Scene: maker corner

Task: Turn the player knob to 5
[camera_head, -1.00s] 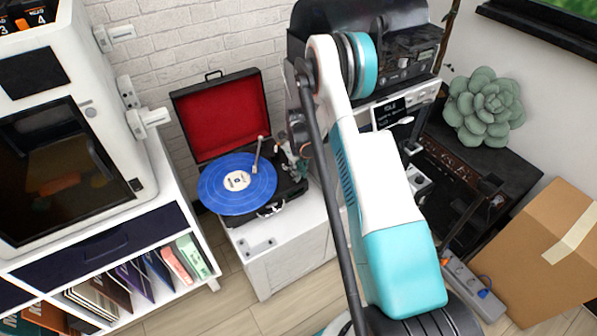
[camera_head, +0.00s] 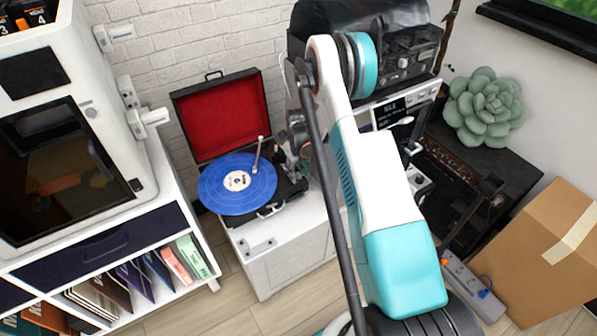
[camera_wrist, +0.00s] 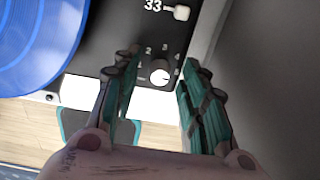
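The record player stands open on a white cabinet, with a red-lined lid (camera_head: 224,114) and a blue record (camera_head: 238,184). In the wrist view, its dark panel (camera_wrist: 108,30) carries a small round knob (camera_wrist: 160,73) with a white face, ringed by printed numbers. I make out 1, 2, 3 and 4; the 5 is not clear. My gripper (camera_wrist: 159,75) is open, one finger left of the knob and one right. I cannot tell whether either finger touches it. In the head view my arm hides much of the gripper and the knob.
A white switch (camera_wrist: 181,13) marked 33 sits above the knob. The blue record (camera_wrist: 35,40) is close on the left. A white enclosed machine (camera_head: 70,120) stands left of the player. A plant (camera_head: 485,107) and a cardboard box (camera_head: 530,250) are at the right.

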